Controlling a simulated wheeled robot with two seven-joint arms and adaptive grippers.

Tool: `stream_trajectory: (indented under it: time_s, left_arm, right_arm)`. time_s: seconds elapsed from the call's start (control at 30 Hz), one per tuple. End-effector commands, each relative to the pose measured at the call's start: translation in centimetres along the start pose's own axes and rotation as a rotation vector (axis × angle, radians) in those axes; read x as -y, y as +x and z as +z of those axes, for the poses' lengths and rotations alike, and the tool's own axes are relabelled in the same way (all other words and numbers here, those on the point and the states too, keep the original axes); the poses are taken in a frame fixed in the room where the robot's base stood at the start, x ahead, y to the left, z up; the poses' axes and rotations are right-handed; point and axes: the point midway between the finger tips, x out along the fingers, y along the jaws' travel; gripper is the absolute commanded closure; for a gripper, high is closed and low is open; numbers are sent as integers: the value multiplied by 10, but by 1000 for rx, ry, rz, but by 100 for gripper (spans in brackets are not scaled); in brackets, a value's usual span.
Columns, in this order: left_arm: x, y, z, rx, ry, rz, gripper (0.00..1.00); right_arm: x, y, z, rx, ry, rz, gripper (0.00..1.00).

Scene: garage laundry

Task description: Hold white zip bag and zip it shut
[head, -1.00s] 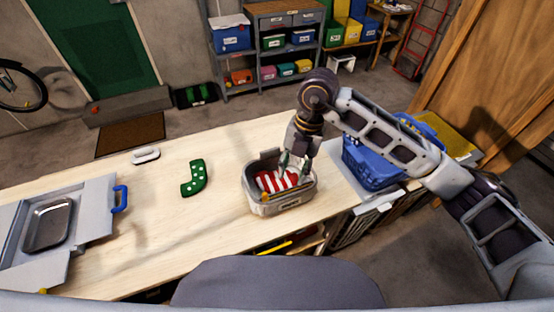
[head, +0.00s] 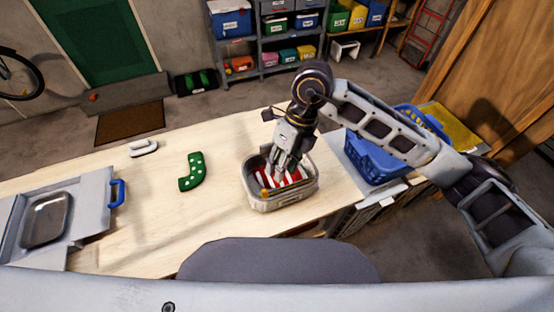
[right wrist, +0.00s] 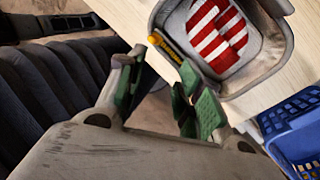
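The white zip bag (head: 282,203) stands open on the wooden table in the head view, with a red-and-white striped item (head: 291,179) inside. The bag (right wrist: 278,62) also shows at the upper right of the right wrist view. A yellow pull tab (right wrist: 165,45) sits at its near left rim corner. My right gripper (head: 284,163) is over the bag in the head view. In the right wrist view its green-padded fingers (right wrist: 164,65) are apart with nothing between them, close to the yellow tab. My left gripper is in neither current view.
A green spotted sock-shaped item (head: 191,171) and a small white handled object (head: 143,148) lie left of the bag. A grey case with a metal tray (head: 48,218) is at the far left. A blue basket (head: 372,160) stands to the right. Table between sock and bag is clear.

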Motion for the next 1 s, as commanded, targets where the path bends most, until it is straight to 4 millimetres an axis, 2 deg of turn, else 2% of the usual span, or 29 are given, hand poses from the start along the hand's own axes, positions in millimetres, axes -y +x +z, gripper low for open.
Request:
stream_trajectory:
  time_s: [1.0]
  left_arm:
    - [0,0,0,1,0,0,31]
  right_arm:
    - [-13,-1,7,57,-973,28,64]
